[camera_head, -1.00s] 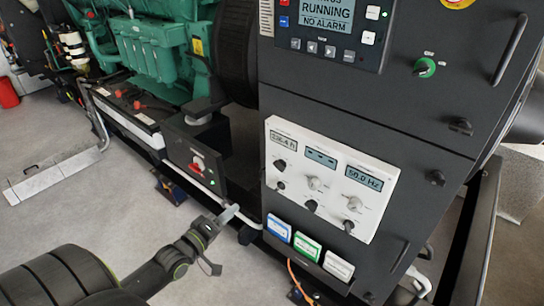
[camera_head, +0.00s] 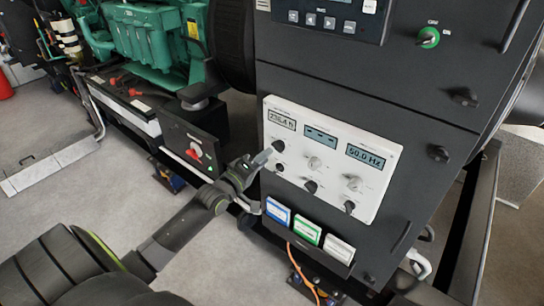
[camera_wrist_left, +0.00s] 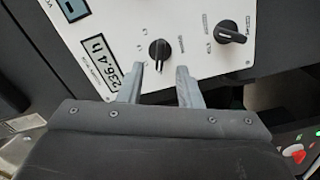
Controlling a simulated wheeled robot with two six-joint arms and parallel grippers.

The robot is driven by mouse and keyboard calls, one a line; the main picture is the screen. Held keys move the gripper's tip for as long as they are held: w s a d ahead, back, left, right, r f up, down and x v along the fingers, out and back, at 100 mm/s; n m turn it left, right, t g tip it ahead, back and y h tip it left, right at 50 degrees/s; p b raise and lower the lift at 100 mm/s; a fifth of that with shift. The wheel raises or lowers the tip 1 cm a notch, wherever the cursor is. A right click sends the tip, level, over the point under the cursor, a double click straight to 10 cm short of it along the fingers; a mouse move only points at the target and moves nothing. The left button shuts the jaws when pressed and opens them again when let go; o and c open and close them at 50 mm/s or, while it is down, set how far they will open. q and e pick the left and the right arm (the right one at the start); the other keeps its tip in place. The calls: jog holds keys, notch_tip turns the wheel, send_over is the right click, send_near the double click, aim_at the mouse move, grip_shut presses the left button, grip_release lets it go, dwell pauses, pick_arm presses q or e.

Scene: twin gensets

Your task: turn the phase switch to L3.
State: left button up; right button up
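A white instrument panel (camera_head: 335,150) with several rotary knobs is on the front of the dark cabinet. A black knob (camera_head: 279,145) sits under its left display, which seems to read 236.4; the same knob (camera_wrist_left: 159,49) shows in the wrist view with small markings around it, too small to read surely. My left gripper (camera_head: 264,157) is at the panel's left edge. In the wrist view its two fingertips (camera_wrist_left: 160,70) are apart and empty, with the knob just beyond the gap between them. I cannot tell whether they touch it. My right gripper is not in view.
A second black knob (camera_wrist_left: 230,32) is beside the first. A red-handled switch (camera_head: 195,152) on a black box is left of the panel. Blue, green and white boxes (camera_head: 307,225) are below it. A grey display (camera_head: 366,157) reads 50.0 Hz.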

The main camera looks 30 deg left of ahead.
aim_at(275, 149)
pick_arm(q)
jog(key=shift+w+d+b, duration=0.2)
jog(key=shift+w+b, duration=0.25)
jog(key=shift+w, duration=1.7)
grip_shut()
